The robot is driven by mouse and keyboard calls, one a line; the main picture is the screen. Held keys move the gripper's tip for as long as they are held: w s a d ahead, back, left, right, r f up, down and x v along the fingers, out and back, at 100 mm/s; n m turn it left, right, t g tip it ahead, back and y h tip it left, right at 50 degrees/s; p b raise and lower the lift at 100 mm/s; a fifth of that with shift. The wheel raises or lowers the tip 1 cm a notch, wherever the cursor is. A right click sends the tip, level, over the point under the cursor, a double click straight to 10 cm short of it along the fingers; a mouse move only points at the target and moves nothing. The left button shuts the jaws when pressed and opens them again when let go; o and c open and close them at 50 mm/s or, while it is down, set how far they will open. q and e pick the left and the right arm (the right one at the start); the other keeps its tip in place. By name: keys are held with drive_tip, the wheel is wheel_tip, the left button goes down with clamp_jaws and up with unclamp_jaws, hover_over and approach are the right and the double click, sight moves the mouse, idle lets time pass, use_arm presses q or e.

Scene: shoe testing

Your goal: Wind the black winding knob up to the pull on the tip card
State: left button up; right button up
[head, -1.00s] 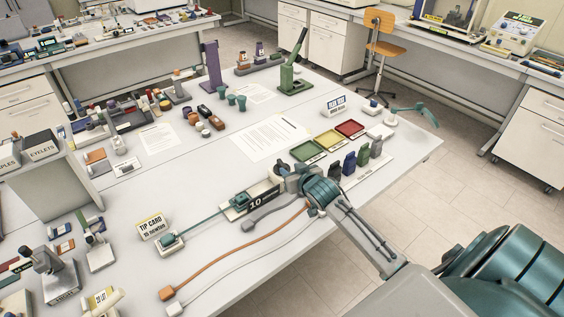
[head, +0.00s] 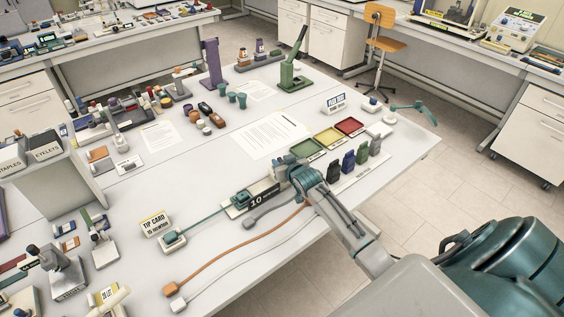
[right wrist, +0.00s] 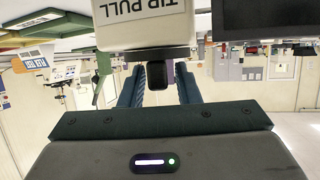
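The black winding knob (right wrist: 157,76) shows in the right wrist view, in front of a pale housing marked TIP PULL (right wrist: 145,22), which appears upside down. My right gripper (right wrist: 160,88) has its teal fingers on either side of the knob, with a gap visible at least on the right, so it looks open around it. In the head view my right gripper (head: 298,174) covers the knob at the right end of the tester (head: 250,199), whose dark face shows 10. The tip card (head: 155,224) stands at the left; its small number line is hard to read. My left gripper is out of view.
A teal line runs from the tester to a small clamp (head: 173,240) by the card. Orange and grey cables (head: 235,252) lie in front. White paper (head: 262,136) lies behind the tester.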

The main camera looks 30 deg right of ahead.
clamp_jaws()
drive_tip(key=shift+m+h, duration=0.3)
drive_tip(key=shift+h, duration=0.1)
drive_tip(key=shift+a+f+m+h, duration=0.1)
drive_tip(key=shift+m+h, duration=0.3)
drive_tip(key=shift+m, duration=0.1)
drive_tip(key=shift+f+m+g+h+b, duration=0.2)
drive_tip(key=shift+m+g+h+b, duration=0.25)
drive_tip(key=shift+h+b, duration=0.35)
drive_tip(key=shift+r+m+b, duration=0.2)
drive_tip(key=shift+m+b, duration=0.15)
drive_tip(key=shift+m, duration=0.1)
drive_tip(key=shift+o, duration=1.2)
unclamp_jaws()
drive_tip(key=shift+r, duration=0.1)
